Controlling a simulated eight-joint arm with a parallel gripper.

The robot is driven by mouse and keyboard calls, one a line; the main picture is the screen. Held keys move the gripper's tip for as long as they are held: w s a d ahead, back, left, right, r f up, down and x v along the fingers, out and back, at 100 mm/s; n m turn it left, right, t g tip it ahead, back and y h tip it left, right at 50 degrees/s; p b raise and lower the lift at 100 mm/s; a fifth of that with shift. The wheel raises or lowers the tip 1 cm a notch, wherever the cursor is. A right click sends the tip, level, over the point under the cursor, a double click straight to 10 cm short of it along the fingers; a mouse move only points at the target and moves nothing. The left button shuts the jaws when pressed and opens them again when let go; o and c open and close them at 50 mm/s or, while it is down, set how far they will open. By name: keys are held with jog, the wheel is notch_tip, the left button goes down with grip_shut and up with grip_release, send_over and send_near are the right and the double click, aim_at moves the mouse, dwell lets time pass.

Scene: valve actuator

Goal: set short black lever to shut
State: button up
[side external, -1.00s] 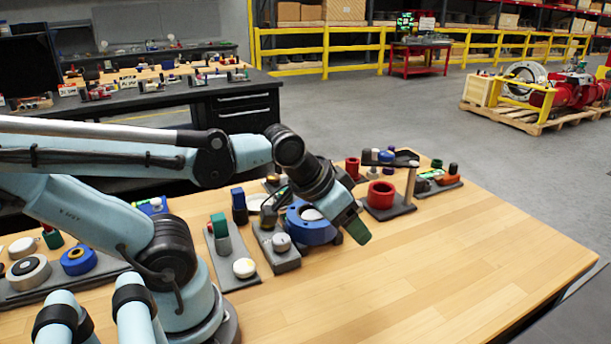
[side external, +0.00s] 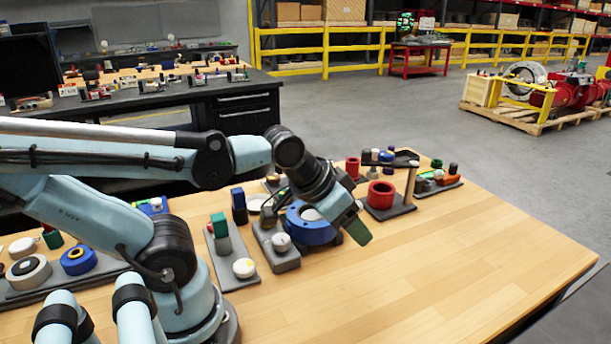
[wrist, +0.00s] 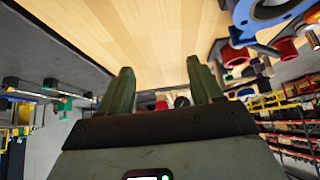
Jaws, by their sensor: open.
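The post stands on a dark base beside a red ring. I cannot tell for certain that this is the short black lever, nor its exact angle. My gripper (side external: 358,234) points down and right over the wood, in front of the lever and apart from it. In the wrist view my gripper (wrist: 160,80) has its two green fingers apart with nothing held between them.
A blue ring valve (side external: 308,226) stands just left of my gripper. A red ring (side external: 381,195) is behind it. Base plates with knobs and blocks line the bench's back and left. The wooden bench top (side external: 460,250) is clear at front and right.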

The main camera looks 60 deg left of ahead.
jog(key=shift+w+a, duration=0.1)
jog(key=shift+c, duration=1.1)
jog(key=w+a+r+n+y, duration=0.1)
jog(key=w+a+n, duration=0.1)
jog(key=a+n, duration=0.1)
jog(key=w+a+r+n+g, duration=0.1)
jog(key=w+a+n, duration=0.1)
jog(key=n, duration=0.1)
jog(key=w+a+r+n+g+y, duration=0.1)
jog(key=w+a+n, duration=0.1)
jog(key=a, duration=0.1)
jog(key=shift+a+r+n+y, duration=0.2)
jog(key=shift+a+n+y, duration=0.1)
jog(key=shift+n, duration=0.1)
jog(key=shift+c, duration=0.6)
jog(key=w+a+n+g+y, duration=0.15)
jog(key=w+a+n, duration=0.25)
jog(key=a+n, duration=0.45)
jog(key=shift+m+g, duration=0.25)
jog(key=shift+g, duration=0.1)
jog(key=x, duration=1.2)
jog(key=shift+w+a+f, duration=0.15)
jog(key=shift+a, duration=0.25)
grip_shut()
